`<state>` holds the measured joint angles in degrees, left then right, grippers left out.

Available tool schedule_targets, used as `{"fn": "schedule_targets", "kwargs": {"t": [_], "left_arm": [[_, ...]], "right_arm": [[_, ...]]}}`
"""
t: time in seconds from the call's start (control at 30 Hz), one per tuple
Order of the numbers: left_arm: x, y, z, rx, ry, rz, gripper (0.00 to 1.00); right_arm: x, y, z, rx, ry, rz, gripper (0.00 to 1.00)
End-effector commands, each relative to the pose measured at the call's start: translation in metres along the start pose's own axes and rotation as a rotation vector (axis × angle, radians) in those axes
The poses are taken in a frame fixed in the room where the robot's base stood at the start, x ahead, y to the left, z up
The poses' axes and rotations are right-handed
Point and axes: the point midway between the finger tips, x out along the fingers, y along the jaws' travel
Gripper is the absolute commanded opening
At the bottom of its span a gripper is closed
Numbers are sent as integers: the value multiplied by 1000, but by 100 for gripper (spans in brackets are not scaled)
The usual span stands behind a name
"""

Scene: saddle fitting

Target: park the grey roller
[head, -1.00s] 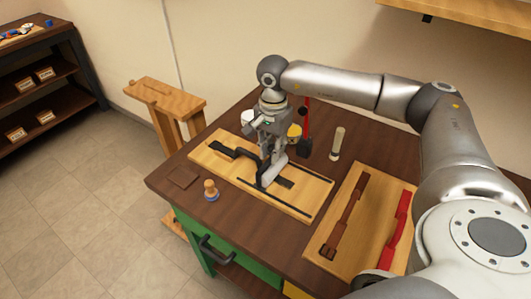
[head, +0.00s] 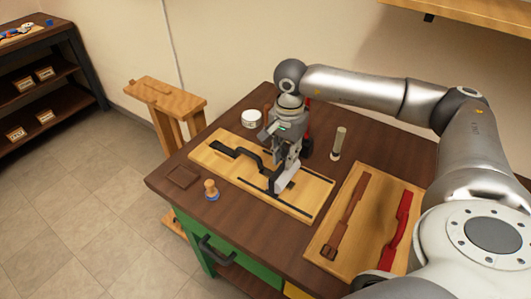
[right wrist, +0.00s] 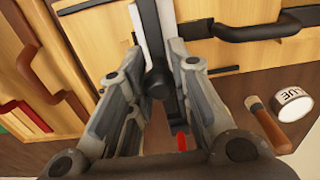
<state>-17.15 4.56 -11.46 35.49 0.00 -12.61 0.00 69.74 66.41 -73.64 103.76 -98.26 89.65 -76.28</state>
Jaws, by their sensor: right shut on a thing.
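My right gripper (head: 285,178) is over the light wooden board (head: 304,206) in the middle of the bench. It is shut on a dark grey cylindrical piece, which appears to be the grey roller (right wrist: 157,82), seen between the fingers in the right wrist view. In the head view the fingers largely hide the roller, and I cannot tell whether it touches the board. A black bent bar (head: 242,152) lies along the board, its right end close to the fingers. My left gripper is not in view.
A board with a brown strap (head: 345,215) and a red strap (head: 398,230) lies to the right.

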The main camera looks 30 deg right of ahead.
Motion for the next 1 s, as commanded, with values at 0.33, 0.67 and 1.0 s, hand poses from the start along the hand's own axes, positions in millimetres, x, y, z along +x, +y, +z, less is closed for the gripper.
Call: {"fn": "schedule_targets", "kwargs": {"t": [0.33, 0.67, 1.0], "left_arm": [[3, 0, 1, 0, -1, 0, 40], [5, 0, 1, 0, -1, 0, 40], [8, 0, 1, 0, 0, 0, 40]], "right_arm": [[1, 14, -1, 2, 1, 1, 7], [1, 26, -1, 2, 1, 2, 7], [0, 43, -1, 2, 2, 1, 7]]}}
